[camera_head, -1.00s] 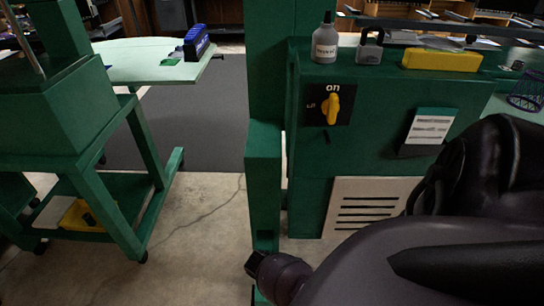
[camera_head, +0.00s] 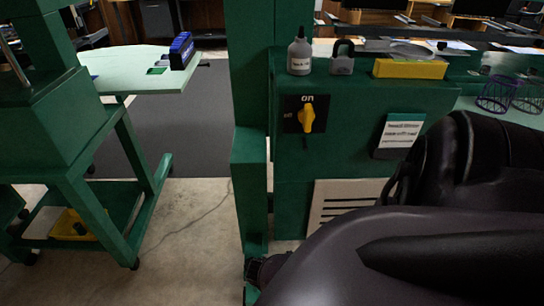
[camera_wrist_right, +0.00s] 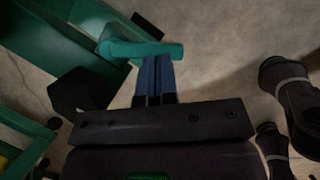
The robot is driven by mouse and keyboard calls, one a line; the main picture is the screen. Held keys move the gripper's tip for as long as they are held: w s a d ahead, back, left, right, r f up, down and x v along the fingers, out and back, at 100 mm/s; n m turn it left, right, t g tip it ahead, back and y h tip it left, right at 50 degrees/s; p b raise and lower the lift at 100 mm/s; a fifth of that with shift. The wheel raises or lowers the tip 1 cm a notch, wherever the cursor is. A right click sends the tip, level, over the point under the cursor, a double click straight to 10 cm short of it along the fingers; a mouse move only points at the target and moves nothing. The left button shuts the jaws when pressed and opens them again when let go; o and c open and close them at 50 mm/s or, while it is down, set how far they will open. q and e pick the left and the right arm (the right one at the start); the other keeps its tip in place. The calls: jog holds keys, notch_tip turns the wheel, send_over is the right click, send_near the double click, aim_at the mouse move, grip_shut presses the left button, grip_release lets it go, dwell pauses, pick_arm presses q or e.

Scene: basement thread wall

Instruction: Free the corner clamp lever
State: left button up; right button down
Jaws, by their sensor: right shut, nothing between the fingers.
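In the right wrist view a teal lever (camera_wrist_right: 140,49) with a rounded hub at its left end lies across the tips of my right gripper (camera_wrist_right: 159,62). The two blue fingers are shut with nothing between them. Their tips are at or very close to the lever's bar; I cannot tell whether they touch. The lever sits beside a green beam (camera_wrist_right: 60,35). In the head view the lever is not visible, and my dark right arm covers the lower right. My left gripper is not in view.
A green post (camera_head: 251,190) stands in the middle, beside a green cabinet with a yellow rotary switch (camera_head: 306,119). A grey bottle (camera_head: 300,55), a padlock (camera_head: 342,60) and a yellow block (camera_head: 410,68) stand on top. A green wheeled stand (camera_head: 130,185) is at left. Floor between is clear.

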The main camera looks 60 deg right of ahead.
jog(key=shift+s+d+n+t+p, duration=0.4)
jog(key=shift+d+n, duration=0.1)
jog(key=shift+n, duration=0.7)
jog(key=shift+d+n, duration=0.15)
jog(key=shift+n, duration=0.15)
jog(key=shift+s+d+n+t, duration=0.3)
jog(key=shift+n+t, duration=0.1)
jog(key=shift+n, duration=0.4)
jog(key=shift+w, duration=0.2)
jog(key=shift+w, duration=0.55)
jog(key=shift+w+a, duration=0.1)
jog(key=shift+w, duration=0.35)
